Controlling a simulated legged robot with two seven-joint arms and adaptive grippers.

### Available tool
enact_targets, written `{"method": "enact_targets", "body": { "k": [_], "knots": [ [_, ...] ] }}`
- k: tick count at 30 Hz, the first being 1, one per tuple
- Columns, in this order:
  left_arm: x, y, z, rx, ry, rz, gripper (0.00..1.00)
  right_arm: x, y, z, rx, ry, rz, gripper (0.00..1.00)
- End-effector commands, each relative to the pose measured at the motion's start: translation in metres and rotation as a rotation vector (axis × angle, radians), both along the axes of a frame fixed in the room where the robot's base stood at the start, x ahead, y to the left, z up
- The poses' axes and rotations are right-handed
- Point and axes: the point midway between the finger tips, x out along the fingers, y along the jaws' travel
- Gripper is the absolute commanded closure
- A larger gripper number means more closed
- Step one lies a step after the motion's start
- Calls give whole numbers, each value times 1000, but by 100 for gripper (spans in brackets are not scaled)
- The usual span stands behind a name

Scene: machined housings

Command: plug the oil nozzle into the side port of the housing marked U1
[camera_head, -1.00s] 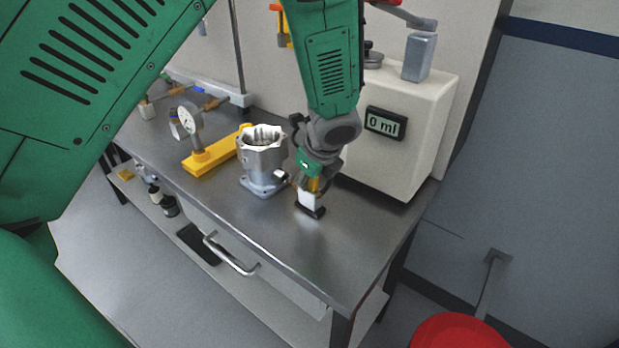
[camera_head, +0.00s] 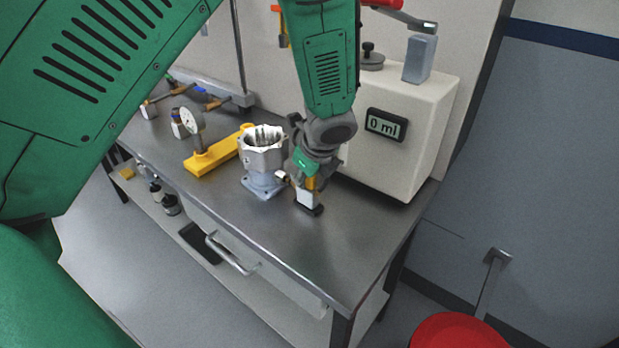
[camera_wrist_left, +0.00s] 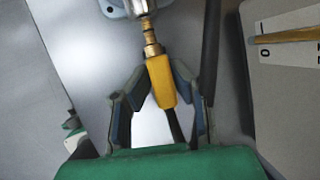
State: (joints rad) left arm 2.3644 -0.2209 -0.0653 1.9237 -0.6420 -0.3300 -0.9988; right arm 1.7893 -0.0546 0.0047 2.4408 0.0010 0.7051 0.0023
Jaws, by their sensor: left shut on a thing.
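The silver housing (camera_head: 264,158) stands upright on the metal bench, its fluted top open; no U1 mark is legible. Its side port (camera_head: 282,177) faces right, toward my left gripper (camera_head: 309,205). That gripper points down and is shut on the yellow oil nozzle (camera_wrist_left: 161,82), with one finger on each side of it. The nozzle's brass tip (camera_wrist_left: 150,38) points at the metal port (camera_wrist_left: 138,7) at the top edge of the left wrist view. The tip lines up with the port and appears to meet it; how deep it sits I cannot tell. My right gripper is out of view.
A white dispenser (camera_head: 412,150) reading 0 ml stands just right of my gripper. A yellow fixture (camera_head: 214,155) with a gauge (camera_head: 191,119) lies left of the housing. The bench front (camera_head: 325,250) is clear. A red round object (camera_head: 460,332) is at lower right.

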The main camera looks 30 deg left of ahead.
Motion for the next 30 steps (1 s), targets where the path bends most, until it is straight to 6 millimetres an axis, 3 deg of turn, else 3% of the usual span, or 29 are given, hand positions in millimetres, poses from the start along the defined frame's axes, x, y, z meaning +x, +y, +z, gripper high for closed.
{"method": "enact_targets", "body": {
  "k": [22,23,24,30],
  "knots": [
    [2,19,0,1,0,0,100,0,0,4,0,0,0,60],
    [2,19,0,1,0,0,77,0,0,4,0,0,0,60],
    [2,19,0,1,0,-1,63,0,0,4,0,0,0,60],
    [2,19,0,1,0,-1,60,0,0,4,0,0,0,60]
  ]
}}
